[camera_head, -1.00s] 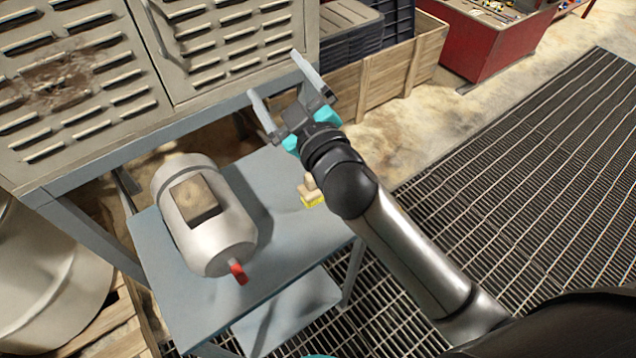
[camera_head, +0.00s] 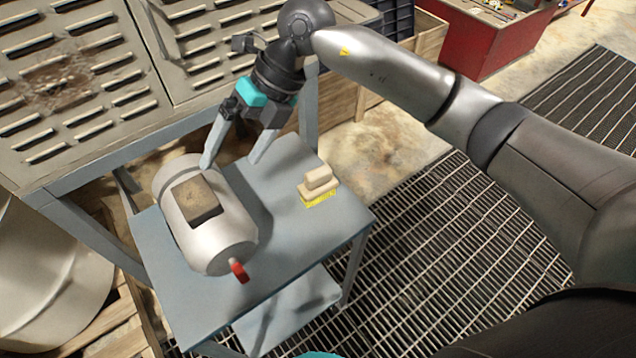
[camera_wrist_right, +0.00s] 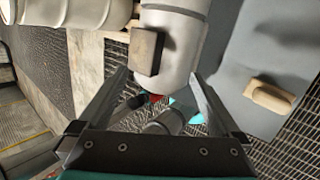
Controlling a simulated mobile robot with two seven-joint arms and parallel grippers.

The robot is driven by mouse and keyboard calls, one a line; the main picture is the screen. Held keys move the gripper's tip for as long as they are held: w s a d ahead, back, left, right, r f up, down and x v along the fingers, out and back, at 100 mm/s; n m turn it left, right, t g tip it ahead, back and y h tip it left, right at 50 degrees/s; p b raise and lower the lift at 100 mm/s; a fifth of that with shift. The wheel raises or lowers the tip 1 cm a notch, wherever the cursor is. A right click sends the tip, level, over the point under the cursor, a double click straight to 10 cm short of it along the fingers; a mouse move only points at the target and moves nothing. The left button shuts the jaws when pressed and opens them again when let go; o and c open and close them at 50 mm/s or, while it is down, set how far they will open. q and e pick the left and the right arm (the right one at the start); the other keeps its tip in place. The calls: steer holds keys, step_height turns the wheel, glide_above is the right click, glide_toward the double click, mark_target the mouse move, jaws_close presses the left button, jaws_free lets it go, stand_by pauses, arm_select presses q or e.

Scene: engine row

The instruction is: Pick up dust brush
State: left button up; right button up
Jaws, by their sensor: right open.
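The dust brush (camera_head: 319,186) has a pale wooden body and yellow bristles. It lies bristles down near the right edge of a blue-grey side table (camera_head: 300,257). It also shows at the right of the right wrist view (camera_wrist_right: 270,97). My right gripper (camera_head: 232,163) is open and empty, pointing down above the back of the table, to the left of the brush and close to a silver canister (camera_head: 222,236). In the right wrist view, the canister (camera_wrist_right: 172,62) shows between the fingers. My left gripper is not in view.
The canister has a brown patch and a red outlet and takes up the left of the table. A louvred metal cabinet (camera_head: 75,80) stands behind. A red bin (camera_head: 478,40) stands at the back right. Metal grating covers the floor at right.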

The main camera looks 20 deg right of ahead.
steer(key=w+d+m+h, duration=0.1)
steer(key=w+d+h, duration=0.15)
steer(key=d, duration=0.35)
steer(key=w+d+m+h, duration=0.1)
steer(key=d+h, duration=0.3)
steer(key=d, duration=0.3)
glide_above(318, 171)
steer(key=shift+t+h, duration=0.25)
steer(key=shift+t, duration=0.15)
steer(key=f, duration=0.9)
steer(key=shift+w+a, duration=0.15)
steer(key=shift+w, duration=0.2)
steer(key=shift+s+f, duration=0.2)
steer(key=shift+f, duration=1.15)
steer(key=shift+s+f, duration=0.15)
steer(key=shift+f, duration=1.2)
steer(key=c, duration=1.4)
steer(key=shift+r, duration=0.2)
step_height(318, 171, up, 20)
steer(key=shift+p, duration=0.4)
